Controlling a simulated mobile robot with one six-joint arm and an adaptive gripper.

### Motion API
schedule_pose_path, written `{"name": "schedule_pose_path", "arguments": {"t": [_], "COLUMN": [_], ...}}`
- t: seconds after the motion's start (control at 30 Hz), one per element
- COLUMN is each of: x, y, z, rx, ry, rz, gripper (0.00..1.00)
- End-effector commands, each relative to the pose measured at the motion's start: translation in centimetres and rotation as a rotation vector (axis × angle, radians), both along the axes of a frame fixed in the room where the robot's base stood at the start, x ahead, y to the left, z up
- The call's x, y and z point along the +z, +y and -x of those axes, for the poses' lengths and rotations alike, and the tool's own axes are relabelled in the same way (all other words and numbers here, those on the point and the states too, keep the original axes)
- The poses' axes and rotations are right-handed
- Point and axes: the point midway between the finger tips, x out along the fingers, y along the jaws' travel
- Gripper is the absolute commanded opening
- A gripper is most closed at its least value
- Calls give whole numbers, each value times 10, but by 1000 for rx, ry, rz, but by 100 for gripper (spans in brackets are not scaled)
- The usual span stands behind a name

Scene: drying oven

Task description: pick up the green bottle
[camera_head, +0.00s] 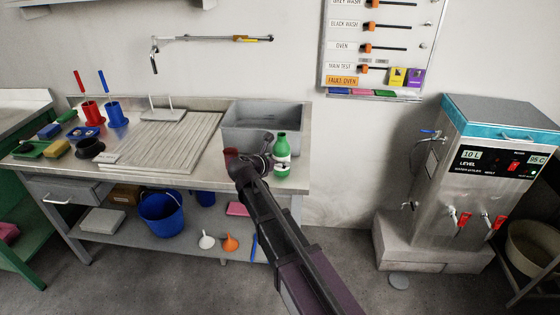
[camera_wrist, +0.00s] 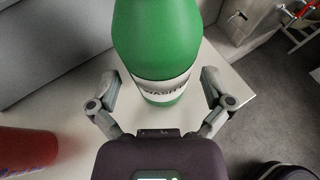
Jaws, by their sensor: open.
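The green bottle (camera_head: 281,150) stands upright on the right end of the metal counter, in front of the grey sink. It has a white label with dark lettering. In the wrist view the green bottle (camera_wrist: 158,45) fills the upper middle, its top cut off by the frame edge. My gripper (camera_wrist: 166,84) is open, with one finger on each side of the bottle's lower part. Gaps show between the fingers and the bottle. In the head view my gripper (camera_head: 267,154) is beside the bottle's left side, partly hidden by my arm.
A red object (camera_wrist: 24,150) is at the lower left in the wrist view. The grey sink (camera_head: 240,133) is behind the bottle. A ribbed drainboard (camera_head: 165,140) and red and blue cups lie further left. The counter's right edge is close to the bottle.

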Motion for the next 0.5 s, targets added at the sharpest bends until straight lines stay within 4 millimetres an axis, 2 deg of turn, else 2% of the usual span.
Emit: {"name": "schedule_pose_path", "arguments": {"t": [0.03,0.2,0.5], "x": [-6,-10,-10], "y": [-3,-11,-12], "z": [-6,-18,-19], "rx": [-1,0,1], "ry": [0,0,1], "rz": [0,-1,-1], "gripper": [100,100,100]}}
